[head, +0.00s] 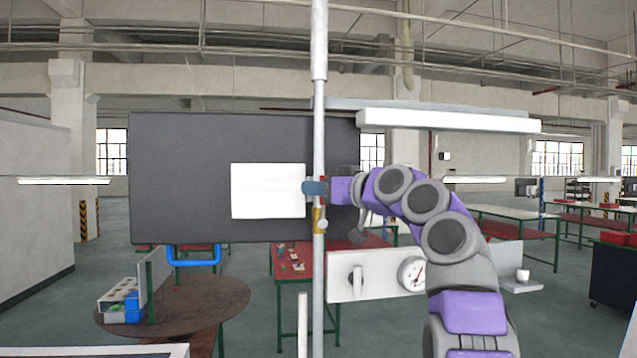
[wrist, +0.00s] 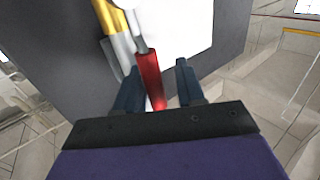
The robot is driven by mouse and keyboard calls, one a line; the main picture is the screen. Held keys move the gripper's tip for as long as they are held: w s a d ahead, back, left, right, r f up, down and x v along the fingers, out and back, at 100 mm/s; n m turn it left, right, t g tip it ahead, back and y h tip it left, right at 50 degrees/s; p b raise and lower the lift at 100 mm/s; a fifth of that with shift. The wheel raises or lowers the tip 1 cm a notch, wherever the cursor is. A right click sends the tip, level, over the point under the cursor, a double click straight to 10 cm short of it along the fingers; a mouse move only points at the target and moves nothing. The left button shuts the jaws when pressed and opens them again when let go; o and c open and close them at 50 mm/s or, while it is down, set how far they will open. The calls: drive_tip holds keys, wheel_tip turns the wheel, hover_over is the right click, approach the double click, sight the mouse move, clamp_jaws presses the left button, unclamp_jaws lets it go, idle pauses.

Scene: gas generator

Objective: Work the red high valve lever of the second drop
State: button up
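The red valve lever (wrist: 149,75) shows in the wrist view, joined to a yellow and silver valve fitting (wrist: 112,22). My gripper (wrist: 158,72) is open, with its two dark blue fingers on either side of the lever. The lever lies nearer the left finger, and a clear gap shows on its right; whether it touches the left finger cannot be told. In the head view my gripper (head: 314,187) is at the vertical grey pipe (head: 319,130) and mostly hides the lever. A yellow fitting (head: 318,220) sits on the pipe just below.
A dark panel (head: 180,170) with a white sheet (head: 268,190) stands behind the pipe. A white box with a gauge (head: 411,273) is at the lower right of the pipe. A round brown table (head: 215,300) stands lower left. Green-framed tables (head: 515,218) stand at right.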

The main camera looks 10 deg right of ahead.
drive_tip(key=shift+w+d, duration=0.15)
drive_tip(key=shift+d, duration=0.65)
drive_tip(key=shift+c, duration=0.4)
drive_tip(key=shift+a, duration=0.45)
drive_tip(key=c, duration=0.5)
drive_tip(key=shift+a, duration=0.1)
drive_tip(key=shift+c, duration=0.4)
drive_tip(key=shift+f, duration=0.1)
clamp_jaws()
